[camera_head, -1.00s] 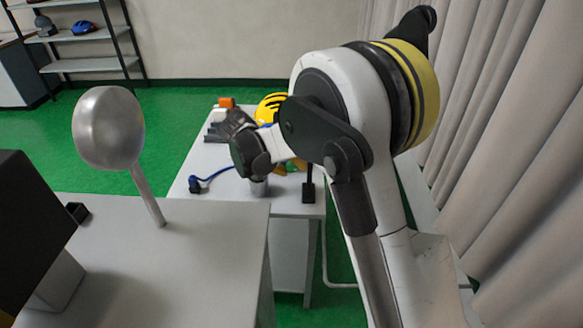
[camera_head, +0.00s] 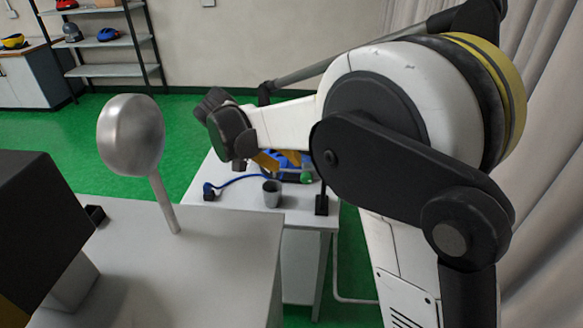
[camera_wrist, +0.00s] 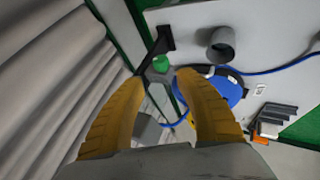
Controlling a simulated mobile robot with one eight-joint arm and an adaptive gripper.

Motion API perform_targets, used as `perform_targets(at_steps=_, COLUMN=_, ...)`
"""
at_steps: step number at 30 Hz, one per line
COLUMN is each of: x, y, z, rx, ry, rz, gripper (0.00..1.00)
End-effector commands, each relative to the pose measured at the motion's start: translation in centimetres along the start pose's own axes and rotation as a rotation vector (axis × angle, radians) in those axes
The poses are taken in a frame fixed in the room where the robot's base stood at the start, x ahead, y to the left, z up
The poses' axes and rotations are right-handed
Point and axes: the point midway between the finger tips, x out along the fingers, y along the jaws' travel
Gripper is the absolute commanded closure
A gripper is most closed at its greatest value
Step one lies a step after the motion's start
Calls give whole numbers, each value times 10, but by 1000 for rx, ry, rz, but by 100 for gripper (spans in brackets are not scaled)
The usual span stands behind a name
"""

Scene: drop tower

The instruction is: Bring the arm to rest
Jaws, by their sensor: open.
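My gripper (camera_wrist: 160,80) shows in the wrist view with its two yellow fingers apart and nothing held between them. There the gripper is mostly hidden behind my wrist; a bit of yellow finger shows above the far table (camera_head: 240,205). In the wrist view the fingers are above a blue helmet (camera_wrist: 222,92) and a green object (camera_wrist: 161,63), apparently without touching them.
A grey cup (camera_head: 272,193) and a blue cable (camera_head: 240,180) are on the far table. A silver head form (camera_head: 131,136) stands on the near table (camera_head: 190,265). A pale curtain (camera_head: 555,150) hangs close at right. Green floor is open at left.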

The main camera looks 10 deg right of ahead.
Motion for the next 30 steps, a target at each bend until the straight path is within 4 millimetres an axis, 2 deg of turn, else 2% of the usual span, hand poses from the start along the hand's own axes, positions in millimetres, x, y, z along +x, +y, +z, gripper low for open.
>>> perform_targets(at_steps=10, x=-2, y=3, z=1, rx=-2, ry=-1, rz=-5, gripper=59)
perform_targets(at_steps=13, x=-6, y=18, z=6, rx=-17, ry=-8, rz=-35, gripper=59)
perform_targets(at_steps=16, x=-13, y=46, z=18, rx=-46, ry=-15, rz=-100, gripper=59)
perform_targets(at_steps=20, x=-24, y=88, z=47, rx=-92, ry=-12, rz=-219, gripper=59)
perform_targets(at_steps=24, x=-33, y=124, z=88, rx=-128, ry=19, rz=-347, gripper=59)
perform_targets(at_steps=30, x=-39, y=157, z=153, rx=-147, ry=101, rz=-506, gripper=59)
